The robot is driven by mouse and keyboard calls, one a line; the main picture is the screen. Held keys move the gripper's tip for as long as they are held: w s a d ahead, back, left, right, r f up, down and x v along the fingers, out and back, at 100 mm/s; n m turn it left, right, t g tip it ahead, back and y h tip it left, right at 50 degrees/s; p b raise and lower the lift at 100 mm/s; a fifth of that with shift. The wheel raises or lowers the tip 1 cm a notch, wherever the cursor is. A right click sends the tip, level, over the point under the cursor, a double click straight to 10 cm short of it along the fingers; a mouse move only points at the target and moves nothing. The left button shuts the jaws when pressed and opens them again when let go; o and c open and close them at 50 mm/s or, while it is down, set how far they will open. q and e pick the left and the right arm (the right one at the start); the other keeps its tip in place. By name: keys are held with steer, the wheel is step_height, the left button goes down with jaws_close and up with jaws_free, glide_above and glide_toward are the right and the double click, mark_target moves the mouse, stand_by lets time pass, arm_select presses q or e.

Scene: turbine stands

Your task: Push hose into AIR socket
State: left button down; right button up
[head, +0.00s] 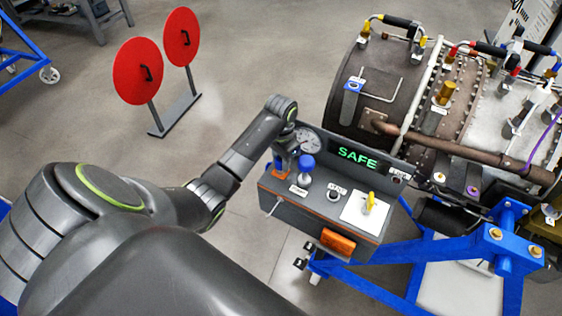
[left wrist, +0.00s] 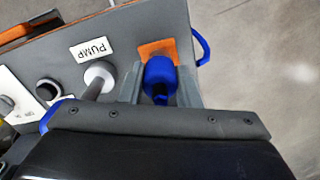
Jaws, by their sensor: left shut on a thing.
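My left gripper (head: 284,165) is at the left end of the grey control panel. In the left wrist view its two fingers (left wrist: 159,92) are shut on the blue hose end (left wrist: 161,74), over an orange patch (left wrist: 157,48) on the panel. A blue loop (left wrist: 203,45) shows at the panel edge beside it. A dark round socket (head: 333,196) with a pale label lies further right on the panel top; it also shows in the left wrist view (left wrist: 46,89). Its label is too small to read surely. The hose end is apart from this socket. My right gripper is not in view.
A pump lever with a blue ball (head: 306,162) stands between gripper and socket. A gauge (head: 307,140), a green SAFE display (head: 357,155) and a yellow switch (head: 370,203) are nearby. The turbine (head: 400,95) is behind. Red discs (head: 138,70) stand on the floor at left.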

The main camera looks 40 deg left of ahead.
arm_select(q)
steer(key=shift+r, duration=0.3)
steer(key=shift+r, duration=0.3)
steer(key=shift+r, duration=1.45)
